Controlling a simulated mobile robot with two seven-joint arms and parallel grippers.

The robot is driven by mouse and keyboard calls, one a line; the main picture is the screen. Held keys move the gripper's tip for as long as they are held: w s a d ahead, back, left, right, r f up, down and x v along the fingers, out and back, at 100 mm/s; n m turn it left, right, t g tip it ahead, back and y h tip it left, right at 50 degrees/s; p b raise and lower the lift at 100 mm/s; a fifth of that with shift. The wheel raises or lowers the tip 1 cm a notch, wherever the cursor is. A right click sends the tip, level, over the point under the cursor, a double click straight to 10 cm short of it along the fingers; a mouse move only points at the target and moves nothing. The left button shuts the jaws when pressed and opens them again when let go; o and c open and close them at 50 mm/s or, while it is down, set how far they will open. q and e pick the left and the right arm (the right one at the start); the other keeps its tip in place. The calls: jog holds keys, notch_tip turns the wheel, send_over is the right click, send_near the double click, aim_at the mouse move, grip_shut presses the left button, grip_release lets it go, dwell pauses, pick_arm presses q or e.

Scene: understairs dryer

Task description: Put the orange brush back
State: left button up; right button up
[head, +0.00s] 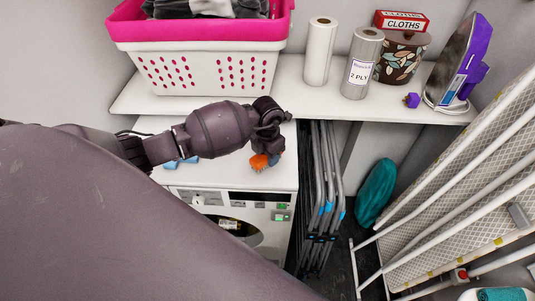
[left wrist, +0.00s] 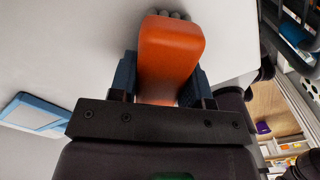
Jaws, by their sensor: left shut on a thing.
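The orange brush (head: 260,162) is at my left gripper (head: 268,152), above or on the white top of the dryer (head: 225,172), near its right edge. In the left wrist view the orange brush (left wrist: 170,50) stands out between the two fingers of my left gripper (left wrist: 158,85), which is shut on it. Grey bristle tips show at its far end. I cannot tell whether the brush touches the white surface. My right gripper is in neither view.
A blue-and-white object (left wrist: 38,115) lies on the white top, left of the gripper. A shelf (head: 290,100) above holds a pink-and-white basket (head: 205,70), paper rolls (head: 320,50) and an iron (head: 460,65). Folded grey frames (head: 322,195) stand right of the dryer.

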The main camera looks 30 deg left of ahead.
pick_arm(q)
jog(key=shift+f, duration=0.1)
jog(key=o, duration=1.2)
